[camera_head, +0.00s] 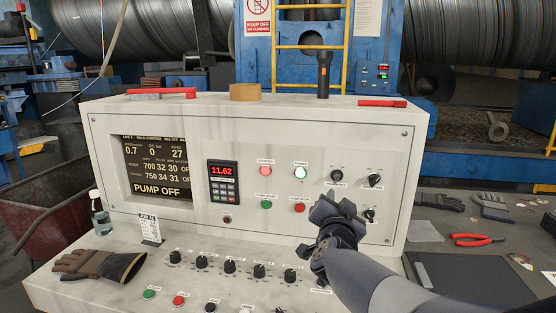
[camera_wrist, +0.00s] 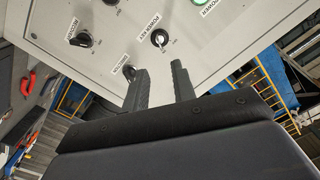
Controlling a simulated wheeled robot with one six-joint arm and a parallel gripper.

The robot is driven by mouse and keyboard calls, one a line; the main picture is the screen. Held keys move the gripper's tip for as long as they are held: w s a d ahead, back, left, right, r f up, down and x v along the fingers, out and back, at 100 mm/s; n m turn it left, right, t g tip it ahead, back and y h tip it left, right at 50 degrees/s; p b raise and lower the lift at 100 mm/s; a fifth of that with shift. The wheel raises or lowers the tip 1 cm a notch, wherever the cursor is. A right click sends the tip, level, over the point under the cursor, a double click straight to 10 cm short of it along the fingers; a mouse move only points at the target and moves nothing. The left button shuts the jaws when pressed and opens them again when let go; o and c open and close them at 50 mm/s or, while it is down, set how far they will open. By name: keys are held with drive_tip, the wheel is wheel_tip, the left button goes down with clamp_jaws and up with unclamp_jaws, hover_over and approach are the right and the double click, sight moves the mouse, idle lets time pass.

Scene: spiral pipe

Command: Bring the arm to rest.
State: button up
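My gripper (camera_head: 335,208) is in front of the lower right of the control console (camera_head: 270,140), and my forearm runs down to the lower right. In the wrist view my gripper (camera_wrist: 160,78) shows two dark fingers with a gap between them and nothing held. Beyond the fingertips is the panel with a key switch labelled power key (camera_wrist: 159,38) and black knobs, one of them at the left (camera_wrist: 85,40). The fingers look apart from the panel, though the exact distance is hard to tell.
A row of black knobs (camera_head: 230,267) lies on the console's sloping desk, with a glove (camera_head: 95,264) and a bottle (camera_head: 99,212) at left. Red pliers (camera_head: 475,239) lie on the right-hand table.

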drive_tip(key=shift+n, duration=0.3)
drive_tip(key=w, duration=0.3)
drive_tip(key=w+d+p, duration=0.1)
drive_tip(key=w, duration=0.3)
drive_tip(key=w+d+p, duration=0.1)
drive_tip(key=w, duration=0.3)
drive_tip(key=shift+d+r, duration=0.1)
drive_tip(key=shift+r, duration=0.1)
drive_tip(key=shift+s+r+n+p, duration=0.1)
drive_tip(key=shift+n+p, duration=0.8)
drive_tip(key=shift+n, duration=0.1)
drive_tip(key=n+p, duration=0.9)
drive_tip(key=p, duration=0.4)
drive_tip(key=b, duration=0.3)
approach(336, 175)
drive_tip(key=shift+s+n, duration=0.3)
drive_tip(key=shift+s, duration=0.65)
